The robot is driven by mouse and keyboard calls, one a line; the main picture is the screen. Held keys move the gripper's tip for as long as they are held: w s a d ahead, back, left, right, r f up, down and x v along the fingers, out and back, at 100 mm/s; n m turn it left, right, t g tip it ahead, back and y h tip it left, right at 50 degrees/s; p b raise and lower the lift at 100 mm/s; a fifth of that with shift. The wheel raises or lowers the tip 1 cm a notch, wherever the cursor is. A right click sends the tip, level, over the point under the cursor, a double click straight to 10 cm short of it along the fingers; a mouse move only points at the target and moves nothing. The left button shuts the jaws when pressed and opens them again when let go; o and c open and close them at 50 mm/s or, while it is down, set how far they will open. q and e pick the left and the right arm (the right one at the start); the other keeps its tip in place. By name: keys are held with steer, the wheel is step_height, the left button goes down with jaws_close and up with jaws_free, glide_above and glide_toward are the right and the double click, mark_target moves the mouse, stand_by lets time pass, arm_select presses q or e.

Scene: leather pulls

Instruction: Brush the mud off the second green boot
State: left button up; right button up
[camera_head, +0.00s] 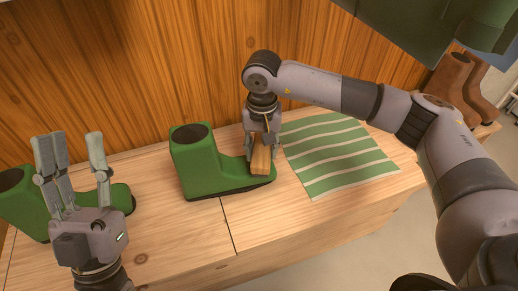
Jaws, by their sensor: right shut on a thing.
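Two green boots stand on the wooden bench. One green boot (200,165) is near the middle, upright, with its toe pointing right. The other green boot (118,196) is at the far left, partly hidden behind my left gripper. My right gripper (263,150) points down over the toe of the middle boot and is shut on a wooden brush (261,162). The brush is at the toe; its underside is hidden, so I cannot tell if it touches. My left gripper (80,158) points up with its fingers spread, open and empty, in front of the left boot. I cannot make out mud on either boot.
A green and white striped cloth (335,155) lies flat on the bench (190,245) right of the middle boot. Brown boots (460,82) stand at the far right. A wood-plank wall (130,70) rises behind. The front of the bench is mostly clear.

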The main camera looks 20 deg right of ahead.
steer(key=shift+d+r+p, duration=0.35)
steer(key=shift+d+r, duration=0.45)
steer(key=shift+r, duration=0.05)
arm_select(q)
steer(key=w+f+g+y+p, duration=0.2)
steer(key=w+f+g+y, duration=0.1)
steer(key=w+f+g, duration=0.4)
steer(key=shift+d+f, duration=0.2)
steer(key=shift+f, duration=1.15)
arm_select(e)
steer(key=shift+s+d+r, duration=0.15)
steer(key=shift+d+r, duration=1.7)
steer(key=shift+d, duration=0.05)
